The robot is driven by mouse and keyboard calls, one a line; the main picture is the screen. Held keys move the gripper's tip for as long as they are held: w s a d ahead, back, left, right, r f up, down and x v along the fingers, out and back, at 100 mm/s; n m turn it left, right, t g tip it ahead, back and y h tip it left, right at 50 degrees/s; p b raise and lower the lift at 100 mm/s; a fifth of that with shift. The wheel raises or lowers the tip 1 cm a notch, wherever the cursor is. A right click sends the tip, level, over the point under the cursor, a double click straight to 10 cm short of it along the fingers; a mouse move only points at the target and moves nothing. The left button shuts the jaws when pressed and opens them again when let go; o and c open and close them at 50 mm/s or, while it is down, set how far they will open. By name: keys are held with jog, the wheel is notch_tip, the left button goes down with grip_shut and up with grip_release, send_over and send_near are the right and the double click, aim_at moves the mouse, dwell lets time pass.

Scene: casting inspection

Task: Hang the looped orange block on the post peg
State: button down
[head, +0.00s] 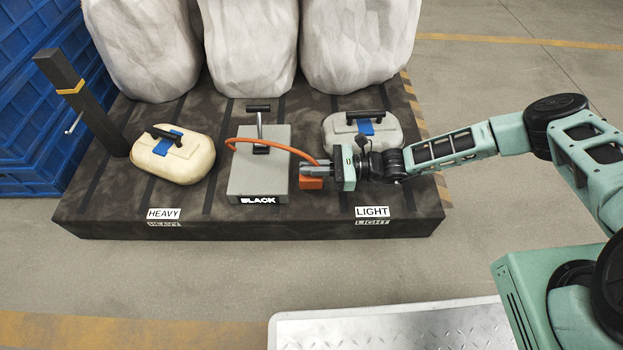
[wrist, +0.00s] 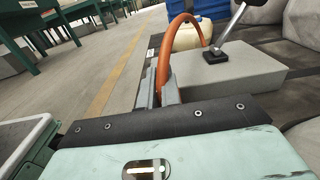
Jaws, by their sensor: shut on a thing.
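The orange block (head: 311,183) is just below my fingertips in the head view, at the right side of the grey box. Its orange loop (head: 265,143) arches left from my fingers over the grey box; the loop also shows in the wrist view (wrist: 172,40). My gripper (head: 312,170) is shut on the loop near the block. Its fingers (wrist: 163,92) hide part of the loop, and the block is not visible in the wrist view. The dark post (head: 90,112) with a yellow band stands at the platform's left end. Its thin metal peg (head: 74,123) sticks out to the left.
The grey box (head: 243,178) with an upright handle lies between my gripper and the post. White sacks (head: 250,45) line the back; blue crates (head: 30,110) stand left.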

jog(key=shift+f+b, duration=0.5)
jog(key=shift+f, duration=1.15)
jog(key=shift+f, duration=0.3)
jog(key=c, duration=1.6)
grip_release()
jog(key=shift+b, duration=0.4)
